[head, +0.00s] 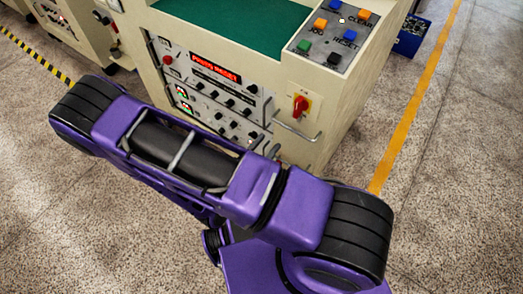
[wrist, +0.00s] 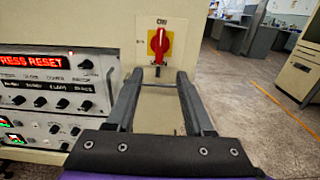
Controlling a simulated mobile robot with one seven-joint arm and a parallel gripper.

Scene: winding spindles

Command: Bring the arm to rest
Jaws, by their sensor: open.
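My purple arm (head: 200,165) stretches across the head view in front of the beige machine (head: 330,130). My gripper (wrist: 160,76) shows in the wrist view, its two dark fingers apart and nothing between them. It faces the machine's front, just below a red rotary switch on a yellow plate (wrist: 159,41). The same red switch shows in the head view (head: 300,106). I cannot tell how far the fingertips are from the panel.
The machine has a red-lit display reading "PRESS RESET" (wrist: 32,61), several knobs, a green top (head: 232,27) and a button panel (head: 334,38). Open floor (head: 455,170) with a yellow line lies to the right.

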